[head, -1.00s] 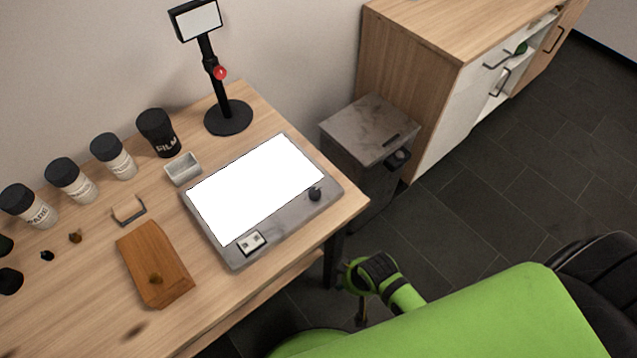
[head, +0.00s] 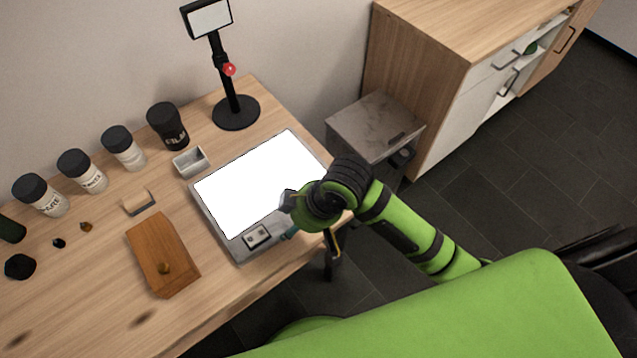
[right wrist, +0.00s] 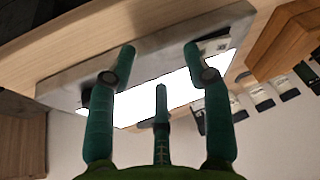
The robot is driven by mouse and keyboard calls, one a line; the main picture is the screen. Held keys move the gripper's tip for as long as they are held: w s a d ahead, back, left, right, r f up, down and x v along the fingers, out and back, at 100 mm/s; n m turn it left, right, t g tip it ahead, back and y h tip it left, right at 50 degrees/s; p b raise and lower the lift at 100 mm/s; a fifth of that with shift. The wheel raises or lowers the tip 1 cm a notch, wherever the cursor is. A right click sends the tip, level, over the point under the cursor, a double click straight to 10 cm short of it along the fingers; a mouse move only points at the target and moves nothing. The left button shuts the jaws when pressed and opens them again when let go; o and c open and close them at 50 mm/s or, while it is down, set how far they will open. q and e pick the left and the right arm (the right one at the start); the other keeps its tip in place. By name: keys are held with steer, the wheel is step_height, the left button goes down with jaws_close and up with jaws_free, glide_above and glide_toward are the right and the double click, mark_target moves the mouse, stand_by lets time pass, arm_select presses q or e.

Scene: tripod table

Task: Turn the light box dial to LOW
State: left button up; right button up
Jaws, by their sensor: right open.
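The light box (head: 232,246) is a flat grey panel with a bright white lit top, lying on the wooden table. In the head view its dark dial is hidden behind my right arm. In the right wrist view a dark knob, likely the dial (right wrist: 86,97), shows partly behind the left-hand finger. My right gripper (head: 292,230) is over the front edge of the light box, mostly covered by its own wrist. In the right wrist view its teal fingers (right wrist: 158,60) are spread and empty. The dial's setting cannot be read. My left gripper is out of view.
A square switch plate (head: 257,236) sits on the box's near corner. A small grey tray (head: 190,162), a black stand (head: 236,112), several canisters (head: 123,148) and a wooden block (head: 162,255) surround it. A grey cabinet (head: 375,128) stands beyond the table's right end.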

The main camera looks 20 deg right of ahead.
steer(key=w, duration=0.1)
steer(key=w+d+r+n+g+h, duration=0.1)
steer(key=w, duration=0.1)
steer(key=w+r+n, duration=0.1)
steer(key=shift+w+d+r+g+h, duration=0.15)
steer(key=shift+r+g+h, duration=0.05)
steer(key=shift+g+h, duration=0.1)
steer(key=w+d+r, duration=0.1)
steer(key=w+d+h, duration=0.1)
steer(key=d, duration=0.1)
steer(key=w+d+r+h, duration=0.1)
steer(key=d, duration=0.1)
steer(key=shift+d+r+n+g, duration=0.25)
steer(key=shift+r+n+g, duration=0.05)
steer(key=shift+r+g, duration=0.1)
steer(key=shift+w+d+f, duration=0.1)
steer(key=shift+d, duration=0.1)
steer(key=shift+f+p, duration=0.5)
steer(key=shift+f, duration=2.85)
jaws_close()
